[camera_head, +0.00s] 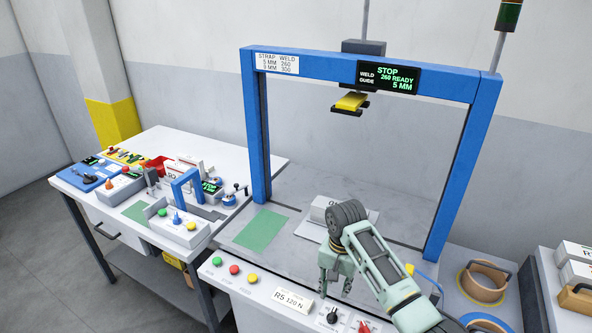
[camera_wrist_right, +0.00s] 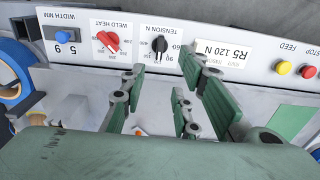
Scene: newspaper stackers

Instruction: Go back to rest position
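My right gripper (camera_head: 335,286) is the only gripper in the head view. It hangs with its fingers downward, over the front part of the strapping machine, just behind the control panel (camera_head: 262,300). In the right wrist view my right gripper (camera_wrist_right: 165,105) has its green fingers apart with nothing between them. That view shows the red weld heat knob (camera_wrist_right: 108,42), the black tension knob (camera_wrist_right: 159,45) and the "R5 120 N" label (camera_wrist_right: 221,46) beyond the fingers. The fingers appear clear of the knobs. My left gripper is in neither view.
The machine's blue arch (camera_head: 257,140) stands behind my right arm; its display (camera_head: 388,77) reads "STOP", "260 READY", "5 MM". A paper stack (camera_head: 322,208) lies under it, partly hidden by my arm. A cluttered white bench (camera_head: 165,138) stands left, strap coils (camera_head: 484,280) right.

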